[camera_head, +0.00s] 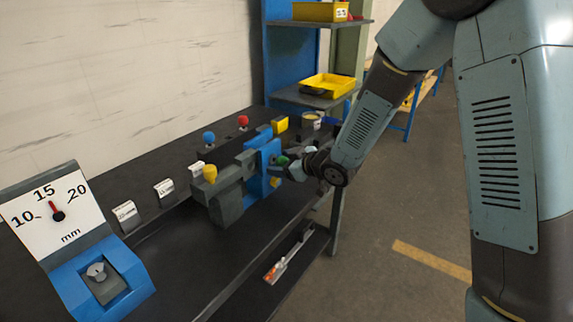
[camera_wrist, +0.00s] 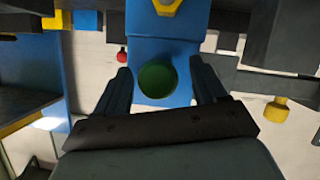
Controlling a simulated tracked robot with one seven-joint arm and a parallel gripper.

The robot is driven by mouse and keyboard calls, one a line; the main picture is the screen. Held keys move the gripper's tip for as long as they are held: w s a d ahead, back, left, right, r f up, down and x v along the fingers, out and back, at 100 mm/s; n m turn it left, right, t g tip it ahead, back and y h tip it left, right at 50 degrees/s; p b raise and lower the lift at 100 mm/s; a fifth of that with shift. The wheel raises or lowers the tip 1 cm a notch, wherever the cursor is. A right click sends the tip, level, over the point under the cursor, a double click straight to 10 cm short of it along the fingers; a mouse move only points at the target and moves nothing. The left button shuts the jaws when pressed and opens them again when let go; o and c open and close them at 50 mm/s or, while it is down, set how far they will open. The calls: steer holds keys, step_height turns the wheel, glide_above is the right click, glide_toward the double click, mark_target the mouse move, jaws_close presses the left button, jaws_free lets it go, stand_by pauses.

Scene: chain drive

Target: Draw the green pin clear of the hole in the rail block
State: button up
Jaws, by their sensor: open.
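The green pin (camera_head: 282,160) sits at the blue block (camera_head: 263,178) on the bench, on the side facing my arm. In the wrist view the round end of the green pin (camera_wrist: 157,78) shows against the blue block (camera_wrist: 190,45). My gripper (camera_wrist: 160,82) is open, with one finger on each side of the green pin and a visible gap to each. In the head view my gripper (camera_head: 283,171) is small and partly merges with the pin. The hole and how deep the pin sits in it are hidden.
A grey vise-like body (camera_head: 228,195) with a yellow knob (camera_head: 210,173) joins the blue block. Blue (camera_head: 208,137) and red (camera_head: 243,121) knobs stand behind. A dial gauge (camera_head: 48,212) is at the left. The dark bench top in front is mostly clear.

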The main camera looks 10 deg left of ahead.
steer(key=c, duration=1.3)
steer(key=shift+o, duration=0.2)
steer(key=s+d, duration=0.2)
steer(key=d, duration=0.5)
steer(key=s+d, duration=0.3)
steer(key=d, duration=0.3)
steer(key=shift+s+d, duration=0.3)
steer(key=shift+d, duration=0.1)
stand_by(1.5)
stand_by(0.3)
